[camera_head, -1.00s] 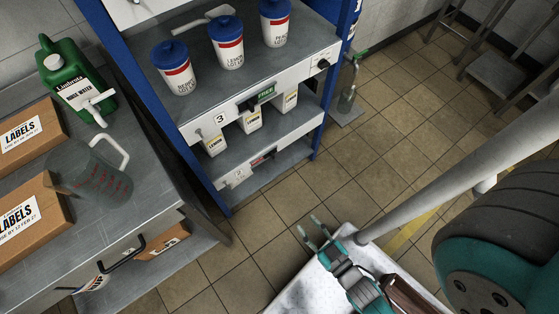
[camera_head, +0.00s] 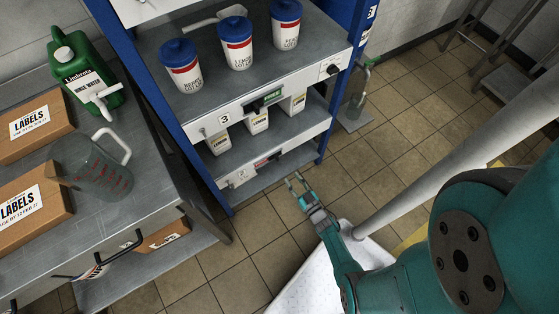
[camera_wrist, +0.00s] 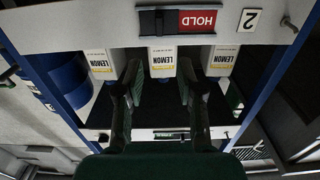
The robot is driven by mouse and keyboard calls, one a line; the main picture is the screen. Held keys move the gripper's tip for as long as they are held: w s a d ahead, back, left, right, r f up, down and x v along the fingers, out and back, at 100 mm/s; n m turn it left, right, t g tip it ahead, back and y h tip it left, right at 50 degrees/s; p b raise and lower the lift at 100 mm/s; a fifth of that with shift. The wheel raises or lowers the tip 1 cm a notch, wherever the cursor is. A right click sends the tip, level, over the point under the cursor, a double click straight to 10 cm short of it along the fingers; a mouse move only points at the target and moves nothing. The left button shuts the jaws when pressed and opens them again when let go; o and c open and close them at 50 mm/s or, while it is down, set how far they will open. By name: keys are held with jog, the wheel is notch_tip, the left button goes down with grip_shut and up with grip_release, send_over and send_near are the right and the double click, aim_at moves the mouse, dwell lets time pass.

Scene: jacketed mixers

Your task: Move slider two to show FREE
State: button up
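Slider two's window (camera_wrist: 180,21) reads HOLD in white on red in the wrist view, which is upside down. Its dark knob (camera_wrist: 158,22) is at the left of the red, and the label 2 (camera_wrist: 248,20) is to the right. In the head view, that panel's red strip (camera_head: 264,160) is on the lower shelf edge, with its label 2 (camera_head: 241,176). My gripper (camera_head: 294,178) is open and empty, in front of and to the right of this panel. In the wrist view its fingers (camera_wrist: 158,80) are spread, apart from the slider, and overlap the lemon bottles.
Lemon bottles (camera_head: 257,121) stand on the shelf above slider two. The upper panel, marked 3 (camera_head: 225,119), shows a green window (camera_head: 270,98). Lidded tubs (camera_head: 236,45) stand on top. A bench with a jug (camera_head: 95,168) is at left.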

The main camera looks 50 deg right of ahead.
aim_at(278, 159)
jog(key=x, duration=1)
jog(key=shift+w+d, duration=0.15)
jog(key=shift+w, duration=0.2)
grip_shut()
